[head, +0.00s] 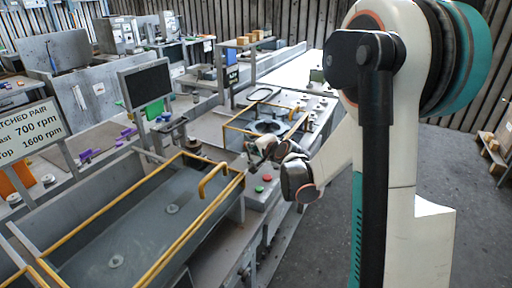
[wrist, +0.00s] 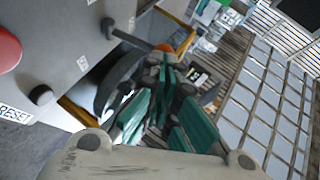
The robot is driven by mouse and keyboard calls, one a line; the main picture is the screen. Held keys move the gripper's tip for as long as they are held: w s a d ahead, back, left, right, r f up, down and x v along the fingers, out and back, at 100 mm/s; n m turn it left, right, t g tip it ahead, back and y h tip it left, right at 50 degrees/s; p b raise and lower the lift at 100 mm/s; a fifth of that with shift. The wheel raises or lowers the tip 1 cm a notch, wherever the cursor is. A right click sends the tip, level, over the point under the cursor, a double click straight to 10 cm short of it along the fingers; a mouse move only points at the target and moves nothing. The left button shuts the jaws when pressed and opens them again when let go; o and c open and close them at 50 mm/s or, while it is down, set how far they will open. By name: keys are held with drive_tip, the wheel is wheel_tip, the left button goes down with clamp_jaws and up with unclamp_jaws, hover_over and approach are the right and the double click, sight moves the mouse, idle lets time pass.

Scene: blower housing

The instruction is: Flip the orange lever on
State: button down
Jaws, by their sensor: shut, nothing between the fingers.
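The lever shows in the wrist view as a dark grey rod on a grey panel, with an orange tip (wrist: 164,47). My gripper (wrist: 165,68) has teal-and-black fingers that are shut and empty. Its fingertips appear right by the orange tip and partly overlap it; I cannot tell if they touch. In the head view my gripper (head: 258,150) is small, over the control panel of the blower station, and the lever cannot be made out there.
A red button (wrist: 8,50) above a RESET label and a black knob (wrist: 42,95) sit on the same panel. In the head view a red button (head: 267,177) and a green button (head: 258,189) lie below my gripper. A yellow-railed trough (head: 120,225) stands left; open floor lies right.

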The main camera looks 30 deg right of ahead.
drive_tip(key=w+a+g+p, duration=0.1)
drive_tip(key=w+a+n+g+h+p, duration=0.1)
drive_tip(key=shift+w+r+p, duration=0.15)
drive_tip(key=shift+w+p, duration=0.15)
drive_tip(key=shift+w, duration=0.1)
idle(0.4)
drive_tip(key=shift+s, duration=0.1)
